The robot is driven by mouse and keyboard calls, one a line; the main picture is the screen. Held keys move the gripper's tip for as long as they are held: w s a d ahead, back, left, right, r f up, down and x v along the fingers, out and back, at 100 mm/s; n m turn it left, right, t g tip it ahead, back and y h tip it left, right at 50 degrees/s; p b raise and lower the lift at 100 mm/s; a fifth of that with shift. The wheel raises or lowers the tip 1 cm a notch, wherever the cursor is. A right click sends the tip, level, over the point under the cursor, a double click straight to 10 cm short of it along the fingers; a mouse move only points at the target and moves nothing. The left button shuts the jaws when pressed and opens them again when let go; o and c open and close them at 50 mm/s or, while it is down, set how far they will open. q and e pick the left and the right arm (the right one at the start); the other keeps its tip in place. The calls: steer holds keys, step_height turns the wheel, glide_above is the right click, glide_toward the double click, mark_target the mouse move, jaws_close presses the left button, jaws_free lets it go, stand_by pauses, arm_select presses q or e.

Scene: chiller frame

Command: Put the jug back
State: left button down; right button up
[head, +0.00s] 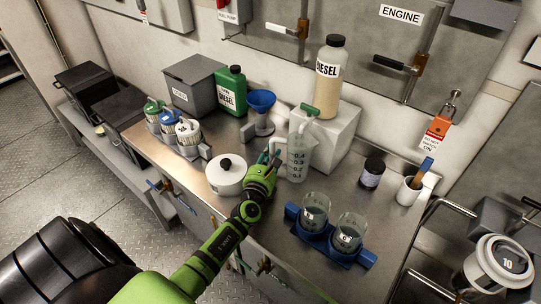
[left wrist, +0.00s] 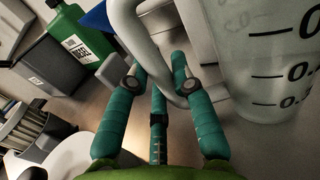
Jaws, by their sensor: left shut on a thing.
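The jug (head: 298,160) is a translucent measuring jug with dark level marks and a pale handle. It looks upright at the middle of the steel counter; I cannot tell whether its base touches the surface. My left gripper (head: 270,162) is at its left side, shut on the handle. In the left wrist view the teal fingers (left wrist: 159,88) close around the handle (left wrist: 138,45), and the jug's marked wall (left wrist: 262,60) fills the right side. My right gripper is not in view.
Two glass beakers in a blue holder (head: 325,248) stand in front right. A white lidded pot (head: 226,177) is left of the gripper. A blue funnel (head: 262,100) on a stand is behind. A diesel bottle (head: 329,80) stands on a white block (head: 337,138).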

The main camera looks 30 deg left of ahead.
arm_select(q)
steer(key=shift+f+b, duration=0.2)
steer(key=shift+b, duration=0.1)
steer(key=c, duration=1.1)
jaws_free()
steer(key=shift+r, duration=0.15)
steer(key=shift+s+r+p, duration=0.1)
steer(key=shift+r+p, duration=0.15)
steer(key=shift+p, duration=0.2)
steer(key=v, duration=0.7)
steer(key=b+v, duration=0.1)
steer(key=v, duration=0.2)
steer(key=shift+s+d+f, duration=0.2)
steer(key=shift+s+f, duration=0.1)
steer(key=shift+s, duration=0.05)
steer(key=shift+s+d+r, duration=0.15)
steer(key=shift+s, duration=0.4)
